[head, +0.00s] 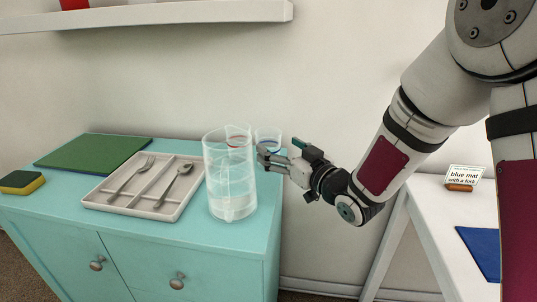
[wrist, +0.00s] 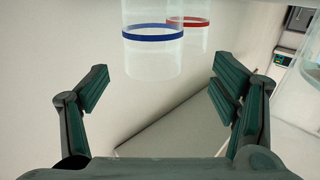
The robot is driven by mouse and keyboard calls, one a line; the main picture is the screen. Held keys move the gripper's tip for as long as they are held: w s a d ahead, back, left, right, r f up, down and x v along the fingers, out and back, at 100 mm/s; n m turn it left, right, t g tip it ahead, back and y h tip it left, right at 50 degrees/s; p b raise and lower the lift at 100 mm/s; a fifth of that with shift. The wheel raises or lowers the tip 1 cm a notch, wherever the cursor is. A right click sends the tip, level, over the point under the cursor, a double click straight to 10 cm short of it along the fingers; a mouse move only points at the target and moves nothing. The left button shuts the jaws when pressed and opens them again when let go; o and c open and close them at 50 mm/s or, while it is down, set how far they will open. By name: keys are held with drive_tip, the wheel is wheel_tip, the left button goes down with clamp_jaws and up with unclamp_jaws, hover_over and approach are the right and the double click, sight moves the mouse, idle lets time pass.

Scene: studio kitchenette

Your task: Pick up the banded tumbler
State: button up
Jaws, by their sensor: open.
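Two clear tumblers stand at the back of the teal cabinet. One has a blue band (head: 268,141); the other has a red band (head: 237,142) and is partly hidden behind the pitcher. In the wrist view the blue-banded tumbler (wrist: 153,55) lies ahead of the gap between my fingers, and the red-banded tumbler (wrist: 190,40) is behind it. My gripper (head: 265,156) is open and empty, close to the blue-banded tumbler on its near side in the head view. Both spread fingers show in the wrist view (wrist: 160,88); I cannot tell whether they touch it.
A tall clear pitcher (head: 230,190) of water stands just left of my gripper. A cutlery tray (head: 97,197) with fork and spoon, a green board (head: 90,153) and a sponge (head: 20,182) occupy the cabinet (head: 200,262). A white table (head: 425,205) with a blue mat stands right.

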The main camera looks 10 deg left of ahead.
sight(262, 132)
drive_tip(key=shift+w+d+r+b+x, duration=0.15)
drive_tip(key=shift+b+x, duration=0.15)
drive_tip(key=shift+x, duration=1.35)
drive_tip(key=shift+w+d+r+b+x, duration=0.15)
drive_tip(key=shift+b+x, duration=0.1)
drive_tip(key=shift+x, duration=1.4)
drive_tip(key=shift+c, duration=0.2)
drive_tip(key=c, duration=1.4)
